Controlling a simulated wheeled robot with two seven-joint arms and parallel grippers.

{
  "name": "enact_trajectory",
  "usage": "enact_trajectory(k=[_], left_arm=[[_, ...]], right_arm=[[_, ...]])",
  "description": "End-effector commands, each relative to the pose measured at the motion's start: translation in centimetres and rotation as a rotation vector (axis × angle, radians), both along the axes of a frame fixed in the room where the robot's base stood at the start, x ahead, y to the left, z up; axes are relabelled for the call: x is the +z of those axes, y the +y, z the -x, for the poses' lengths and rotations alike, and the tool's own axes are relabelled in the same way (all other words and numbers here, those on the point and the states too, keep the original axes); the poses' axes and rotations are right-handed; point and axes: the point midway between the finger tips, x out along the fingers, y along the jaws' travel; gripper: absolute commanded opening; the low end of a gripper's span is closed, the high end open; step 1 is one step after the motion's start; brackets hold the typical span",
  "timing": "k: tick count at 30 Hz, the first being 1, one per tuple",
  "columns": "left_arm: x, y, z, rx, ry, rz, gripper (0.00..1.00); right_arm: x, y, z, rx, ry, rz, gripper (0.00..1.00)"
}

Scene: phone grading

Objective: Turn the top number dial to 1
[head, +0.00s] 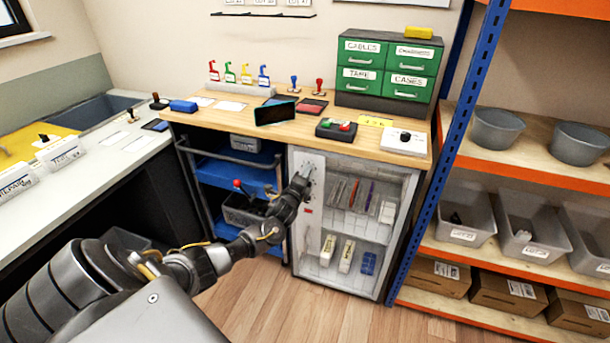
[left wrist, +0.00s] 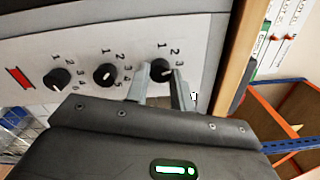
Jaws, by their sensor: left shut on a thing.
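The top number dial (left wrist: 160,67) is a black round knob on a white panel, nearest the wooden edge in the left wrist view. Numbers 1, 2 and 3 show beside it; its pointer direction is too unclear to read. My left gripper (left wrist: 161,88) is shut on this dial, one finger on each side. In the head view my left gripper (head: 303,180) is at the upper part of the white cabinet door (head: 312,230), and hides the dial. Two more black dials, the middle one (left wrist: 105,74) and the bottom one (left wrist: 57,79), stand clear. My right gripper is not in view.
A red mark (left wrist: 19,78) is on the panel beyond the bottom dial. The wooden worktop (head: 225,118) overhangs above the door and holds stamps, a dark phone (head: 275,113) and green drawers (head: 387,67). A blue and orange shelf rack (head: 520,180) stands to the right.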

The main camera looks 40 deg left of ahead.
Motion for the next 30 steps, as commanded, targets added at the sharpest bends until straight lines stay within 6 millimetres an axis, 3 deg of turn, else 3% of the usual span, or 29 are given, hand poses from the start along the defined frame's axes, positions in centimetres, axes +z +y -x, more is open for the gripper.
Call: enact_trajectory(k=[8, 30], left_arm=[[0.03, -0.06, -0.01, 0.001, -0.087, 0.249, 0.01], [0.07, -0.07, -0.01, 0.001, -0.302, 0.868, 0.01]], right_arm=[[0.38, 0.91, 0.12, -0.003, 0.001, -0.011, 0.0], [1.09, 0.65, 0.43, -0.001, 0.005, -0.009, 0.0]])
